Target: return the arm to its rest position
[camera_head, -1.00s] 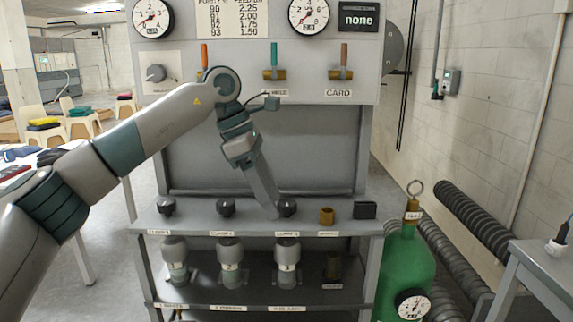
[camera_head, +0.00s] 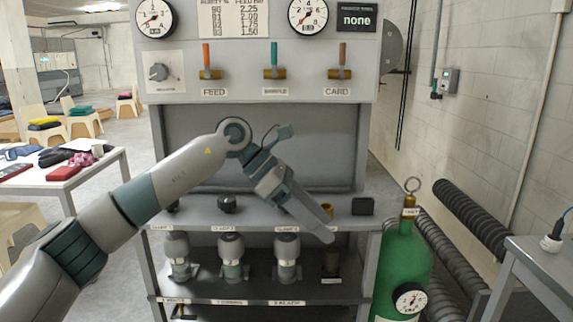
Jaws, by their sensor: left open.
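My left arm comes in from the lower left and reaches across the front of the grey washer panel (camera_head: 185,128). My left gripper (camera_head: 328,230) points down and to the right, in front of the panel's shelf (camera_head: 250,206) near its right part. It is open, though the gap between its fingers is hard to see from this side. No object shows in it. It hides one shelf knob and part of the brass fitting (camera_head: 327,208). My right gripper is not in view.
A green gas cylinder (camera_head: 405,262) with a gauge stands right of the panel. Several grey-white canisters, including one at the left (camera_head: 178,250), sit on the lower shelf. A white table (camera_head: 108,172) stands left and a grey table (camera_head: 540,262) right. Dark hoses (camera_head: 475,220) lie by the wall.

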